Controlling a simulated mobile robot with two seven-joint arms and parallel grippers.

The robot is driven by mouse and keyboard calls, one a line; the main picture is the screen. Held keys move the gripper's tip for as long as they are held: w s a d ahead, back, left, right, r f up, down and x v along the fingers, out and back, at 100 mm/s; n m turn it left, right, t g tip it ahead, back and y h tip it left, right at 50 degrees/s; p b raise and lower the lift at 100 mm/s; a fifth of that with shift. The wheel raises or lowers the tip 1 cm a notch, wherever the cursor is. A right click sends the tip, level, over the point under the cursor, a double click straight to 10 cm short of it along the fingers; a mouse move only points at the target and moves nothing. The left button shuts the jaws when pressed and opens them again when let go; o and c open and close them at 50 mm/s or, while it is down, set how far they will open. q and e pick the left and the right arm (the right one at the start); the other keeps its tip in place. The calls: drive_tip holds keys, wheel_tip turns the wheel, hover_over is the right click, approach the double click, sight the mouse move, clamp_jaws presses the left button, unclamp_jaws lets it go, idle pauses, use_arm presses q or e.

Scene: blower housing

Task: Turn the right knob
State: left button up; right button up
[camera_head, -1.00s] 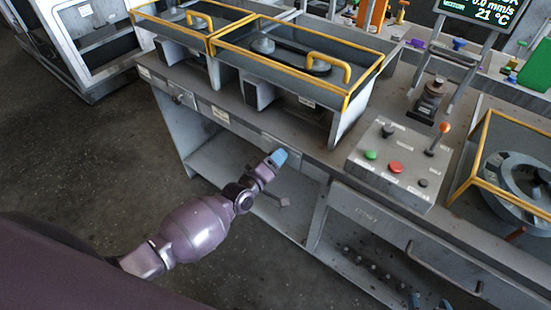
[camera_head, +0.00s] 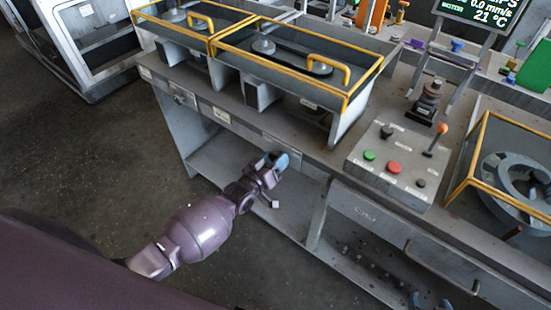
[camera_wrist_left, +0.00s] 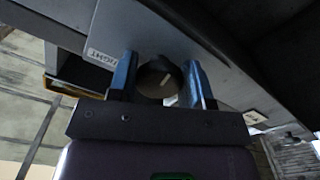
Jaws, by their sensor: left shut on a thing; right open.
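The right knob (camera_wrist_left: 158,80) is dark and round with a pale line on its face. In the left wrist view it sits between the two blue fingers of my left gripper (camera_wrist_left: 164,82), which is shut on it. In the head view my left gripper (camera_head: 275,162) is at the front edge of the bench, and its fingers and wrist hide the knob. A white label (camera_wrist_left: 100,58) is on the panel beside the knob. My right gripper (camera_head: 430,302) shows only as two blue fingertips set apart at the bottom edge, away from the knob.
The grey bench (camera_head: 345,180) carries yellow-framed housings (camera_head: 300,65) and a control box (camera_head: 395,165) with coloured buttons and a lever. Another knob (camera_head: 180,98) is on the front panel at left. A lower shelf (camera_head: 225,170) lies under the bench edge. Floor at left is clear.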

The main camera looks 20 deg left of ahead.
use_arm(q)
drive_tip(key=shift+m, duration=0.3)
drive_tip(key=o, duration=0.9)
drive_tip(key=v, duration=1)
drive_tip(key=shift+s+a, duration=0.15)
drive_tip(key=shift+s, duration=0.25)
